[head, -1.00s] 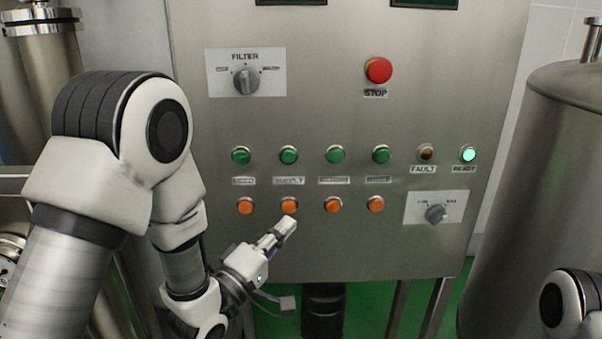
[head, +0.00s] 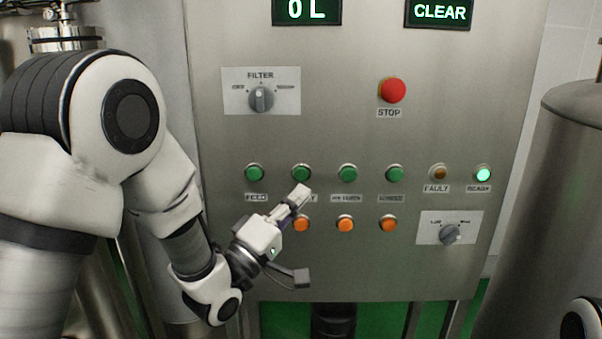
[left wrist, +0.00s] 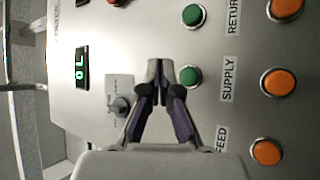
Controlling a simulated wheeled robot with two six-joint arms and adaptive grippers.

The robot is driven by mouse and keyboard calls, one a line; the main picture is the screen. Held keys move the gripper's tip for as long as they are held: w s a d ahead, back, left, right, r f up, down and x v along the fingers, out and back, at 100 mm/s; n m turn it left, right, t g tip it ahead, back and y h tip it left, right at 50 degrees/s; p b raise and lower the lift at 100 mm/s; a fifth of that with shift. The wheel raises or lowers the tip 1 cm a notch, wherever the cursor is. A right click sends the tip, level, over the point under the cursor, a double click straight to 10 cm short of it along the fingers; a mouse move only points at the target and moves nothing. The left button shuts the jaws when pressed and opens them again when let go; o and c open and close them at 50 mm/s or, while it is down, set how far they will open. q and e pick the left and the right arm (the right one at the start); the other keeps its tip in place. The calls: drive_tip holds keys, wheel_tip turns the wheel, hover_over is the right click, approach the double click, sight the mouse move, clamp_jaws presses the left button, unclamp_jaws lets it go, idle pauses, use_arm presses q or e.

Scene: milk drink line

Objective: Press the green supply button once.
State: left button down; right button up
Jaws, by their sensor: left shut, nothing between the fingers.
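The green supply button (head: 301,173) sits in the upper button row of the steel panel, second from the left. It also shows in the left wrist view (left wrist: 189,76), beside the SUPPLY label. My left gripper (head: 301,193) is shut and empty. In the head view its fingertips appear just below the green supply button and cover part of its label. In the left wrist view the fingertips (left wrist: 161,68) appear just left of the button. I cannot tell how far they are from the panel. My right gripper is out of view.
Other green buttons flank it, FEED (head: 254,173) and one to the right (head: 347,174). Orange buttons (head: 345,223) lie below. A red STOP button (head: 392,90) and a FILTER knob (head: 261,99) are higher. The READY lamp (head: 483,174) glows. Displays read "0 L" (head: 307,10) and "CLEAR" (head: 439,12).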

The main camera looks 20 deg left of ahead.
use_arm(q)
approach(315, 164)
drive_tip(key=w+d+r, duration=0.1)
drive_tip(key=d+r, duration=0.1)
drive_tip(key=shift+w+p, duration=0.3)
drive_tip(key=shift+w, duration=0.3)
drive_tip(key=shift+w, duration=0.1)
idle(0.8)
drive_tip(key=shift+w, duration=0.3)
drive_tip(key=shift+w+a, duration=0.2)
drive_tip(key=shift+w, duration=0.2)
idle(0.5)
drive_tip(key=shift+s, duration=0.1)
drive_tip(key=shift+s+d+b, duration=0.25)
drive_tip(key=shift+s+b, duration=0.05)
drive_tip(key=shift+s, duration=0.45)
